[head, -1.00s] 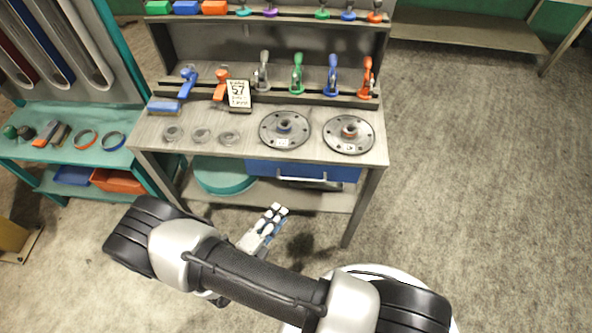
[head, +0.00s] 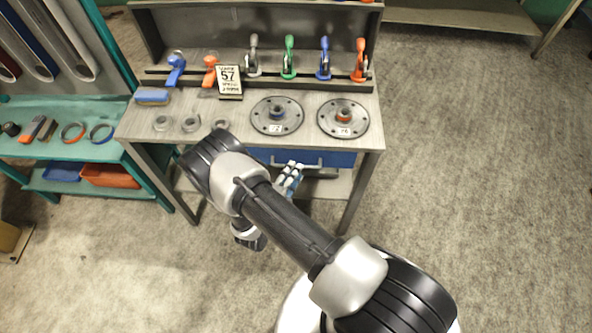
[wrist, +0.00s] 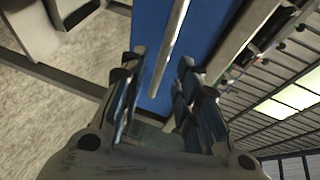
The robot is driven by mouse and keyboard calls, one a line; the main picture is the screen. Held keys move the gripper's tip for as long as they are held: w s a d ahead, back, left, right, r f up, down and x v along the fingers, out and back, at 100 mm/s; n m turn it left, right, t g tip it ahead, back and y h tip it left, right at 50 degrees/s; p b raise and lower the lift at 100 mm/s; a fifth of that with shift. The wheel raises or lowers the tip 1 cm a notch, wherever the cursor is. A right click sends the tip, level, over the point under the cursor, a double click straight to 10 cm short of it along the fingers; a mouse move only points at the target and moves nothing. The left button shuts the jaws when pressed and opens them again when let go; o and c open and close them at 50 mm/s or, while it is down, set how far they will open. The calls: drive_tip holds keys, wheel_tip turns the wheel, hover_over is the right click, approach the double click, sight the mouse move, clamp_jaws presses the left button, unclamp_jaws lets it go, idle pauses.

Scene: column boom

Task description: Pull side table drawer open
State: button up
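The side table drawer (head: 340,159) is blue and sits under the grey tabletop, shut as far as I can see. Its silver bar handle (head: 312,165) is partly hidden behind my gripper (head: 290,174) in the head view. In the wrist view the blue drawer front (wrist: 210,25) fills the upper middle, and the handle (wrist: 171,50) runs lengthwise between the fingers of my gripper (wrist: 158,70). The gripper is open, with a finger to each side of the handle in the picture. I cannot tell whether the handle is within finger depth.
A table leg (head: 361,190) stands right of my gripper. A teal shelf (head: 90,150) is at the left. The floor at the right is clear.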

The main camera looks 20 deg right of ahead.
drive_tip(key=shift+x, duration=1.25)
drive_tip(key=shift+c, duration=0.5)
clamp_jaws()
